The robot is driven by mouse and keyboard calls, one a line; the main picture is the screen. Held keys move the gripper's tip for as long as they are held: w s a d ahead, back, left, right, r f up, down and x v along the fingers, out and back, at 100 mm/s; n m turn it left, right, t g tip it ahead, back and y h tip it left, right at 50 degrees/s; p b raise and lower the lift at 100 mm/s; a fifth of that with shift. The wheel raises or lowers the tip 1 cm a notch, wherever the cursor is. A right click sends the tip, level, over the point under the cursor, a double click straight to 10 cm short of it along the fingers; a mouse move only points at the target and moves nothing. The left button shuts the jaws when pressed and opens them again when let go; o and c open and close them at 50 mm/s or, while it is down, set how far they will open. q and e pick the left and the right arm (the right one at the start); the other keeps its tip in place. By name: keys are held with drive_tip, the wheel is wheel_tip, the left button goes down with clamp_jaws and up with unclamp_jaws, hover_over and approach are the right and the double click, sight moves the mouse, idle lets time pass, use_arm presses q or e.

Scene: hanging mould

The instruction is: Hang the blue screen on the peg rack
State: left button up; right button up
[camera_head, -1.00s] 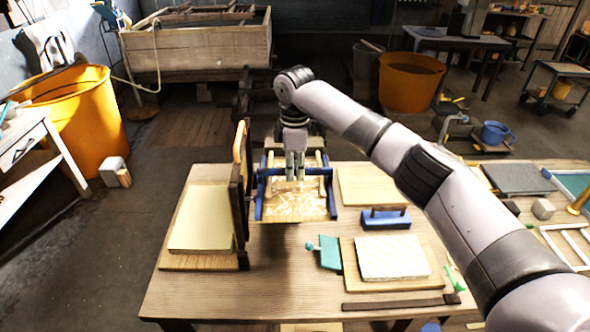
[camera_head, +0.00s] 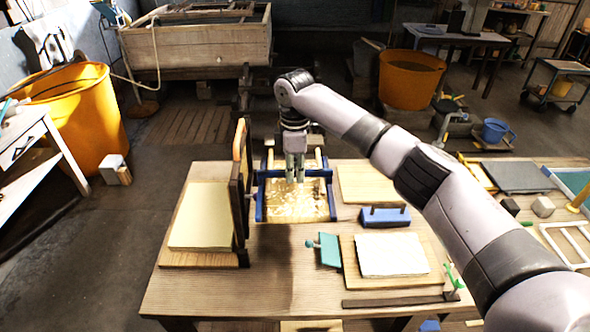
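A blue-framed screen (camera_head: 332,205) with a golden, patterned face lies at the back left of the wooden work table. My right gripper (camera_head: 295,180) points down over its back part. Its two fingers hang close together; whether they touch the frame or hold anything is unclear. Wooden bars or pegs (camera_head: 318,158) show at the screen's back edge. A dark upright board with a light wooden edge (camera_head: 240,150) stands just left of the screen. I cannot tell which of these is the peg rack. My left gripper is not in view.
A pale sheet stack (camera_head: 200,217) lies on a board at left. My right arm spans the table's right side. The front left is bare.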

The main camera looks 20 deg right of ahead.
drive_tip(key=o, duration=0.5)
drive_tip(key=shift+o, duration=0.2)
drive_tip(key=shift+r, duration=0.1)
wheel_tip(320, 180, up, 12)
idle(0.3)
